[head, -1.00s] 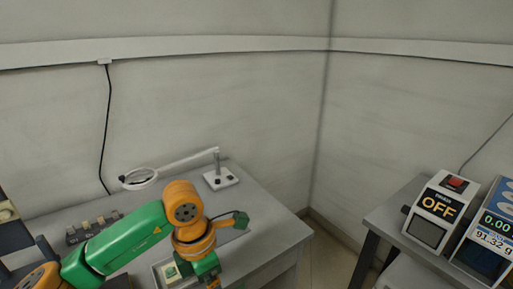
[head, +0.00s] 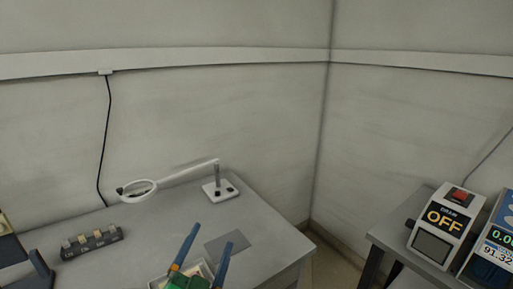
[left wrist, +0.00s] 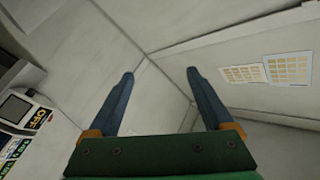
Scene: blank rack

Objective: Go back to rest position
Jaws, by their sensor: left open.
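My left gripper (head: 208,240) shows at the bottom of the head view, over the front part of the grey table. Its two blue fingers are spread apart and point up in the picture, with nothing between them. In the left wrist view the same gripper (left wrist: 159,82) is open and empty, facing bare wall and a room corner. Most of my left arm is out of the head view. My right gripper is not in view.
The grey table (head: 265,225) holds a magnifier lamp (head: 217,188), a small dark rack (head: 92,242) and a tray (head: 205,268) partly behind the gripper. At right stand a device reading OFF (head: 440,228) and a blue display unit (head: 492,250).

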